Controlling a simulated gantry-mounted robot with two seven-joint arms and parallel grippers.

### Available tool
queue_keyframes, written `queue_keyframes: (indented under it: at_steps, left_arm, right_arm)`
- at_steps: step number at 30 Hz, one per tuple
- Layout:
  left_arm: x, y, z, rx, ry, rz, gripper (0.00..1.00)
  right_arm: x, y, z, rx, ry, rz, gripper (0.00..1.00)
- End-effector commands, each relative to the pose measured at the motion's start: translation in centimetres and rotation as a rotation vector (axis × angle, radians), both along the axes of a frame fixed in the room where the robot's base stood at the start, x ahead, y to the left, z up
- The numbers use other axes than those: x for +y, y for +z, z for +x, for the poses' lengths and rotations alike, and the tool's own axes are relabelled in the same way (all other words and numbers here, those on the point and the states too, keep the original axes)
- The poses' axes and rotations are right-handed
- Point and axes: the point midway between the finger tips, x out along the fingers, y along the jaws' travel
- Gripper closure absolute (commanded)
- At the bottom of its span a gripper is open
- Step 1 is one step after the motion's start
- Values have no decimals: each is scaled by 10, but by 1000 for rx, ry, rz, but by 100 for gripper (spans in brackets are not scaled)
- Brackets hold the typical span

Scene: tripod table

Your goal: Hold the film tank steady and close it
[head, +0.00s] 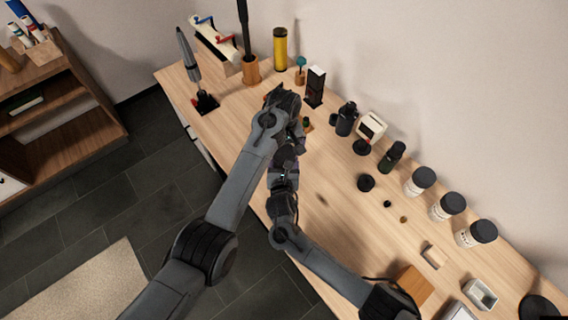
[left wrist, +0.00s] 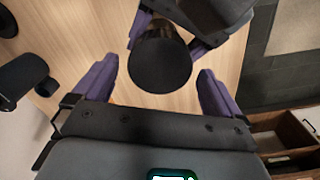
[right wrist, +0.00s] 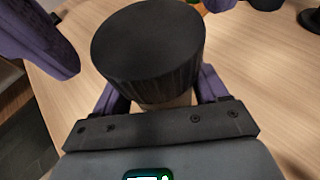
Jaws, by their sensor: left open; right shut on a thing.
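The film tank shows its round black lid (left wrist: 160,66) in the left wrist view, with a dark ribbed side. The lid also shows in the right wrist view (right wrist: 148,45), above a pale part. My right gripper (right wrist: 160,92) is shut on the film tank below the lid. My left gripper (left wrist: 157,78) is open, its purple fingers on either side of the lid with gaps visible. One left finger also shows at the upper left of the right wrist view. In the head view both hands meet near the table's front edge, and my arms mostly hide the tank.
On the wooden table (head: 330,215), several white jars with black lids, including one jar (head: 418,183), stand at the right. A dark bottle (head: 391,157), a white timer-like box (head: 371,127) and a black ring (head: 366,183) are nearer. A yellow cylinder (head: 280,50) stands at the back.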

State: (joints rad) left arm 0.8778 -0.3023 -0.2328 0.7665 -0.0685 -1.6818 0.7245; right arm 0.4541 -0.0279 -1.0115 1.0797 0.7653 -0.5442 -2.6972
Motion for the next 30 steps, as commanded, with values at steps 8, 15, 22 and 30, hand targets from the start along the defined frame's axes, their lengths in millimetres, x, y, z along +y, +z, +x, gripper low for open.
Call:
queue_keyframes:
  at_steps: [8, 15, 22, 30]
  left_arm:
    - [0, -23, 0, 0, 0, 1, 1]
    - [0, -26, 0, 0, 0, 0, 1]
    - [0, -26, 0, 0, 0, 0, 16]
    - [0, -26, 0, 0, 0, 0, 56]
  right_arm:
    - [0, 0, 0, 0, 0, 0, 100]
    - [0, 0, 0, 0, 0, 0, 100]
    - [0, 0, 0, 0, 0, 0, 100]
    - [0, 0, 0, 0, 0, 0, 100]
